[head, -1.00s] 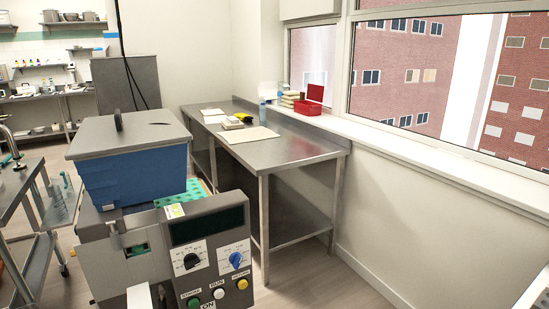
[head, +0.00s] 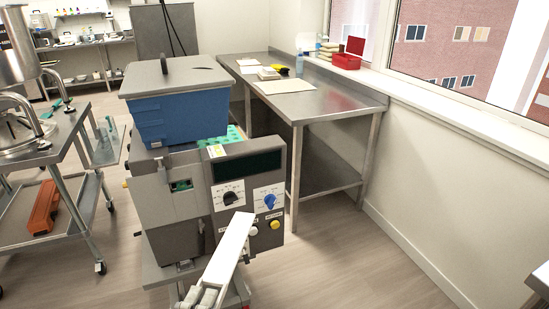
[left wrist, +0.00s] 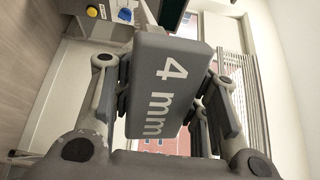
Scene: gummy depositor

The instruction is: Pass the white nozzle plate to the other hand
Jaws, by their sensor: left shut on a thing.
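The white nozzle plate (head: 234,243) shows at the bottom centre of the head view as a long, pale bar slanting up to the right, in front of the depositor. My left gripper (head: 208,292) is shut on its lower end, at the bottom edge. In the left wrist view the plate (left wrist: 168,85) sits between the fingers of my left gripper (left wrist: 165,98). There it shows a grey face with white "4 mm" lettering. My right gripper is in neither view.
The depositor (head: 172,217) with its blue hopper (head: 185,118) and knobs stands just behind the plate. A steel table (head: 335,104) stands behind it on the right. A steel cart (head: 48,150) is on the left. The floor at the lower right (head: 340,265) is clear.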

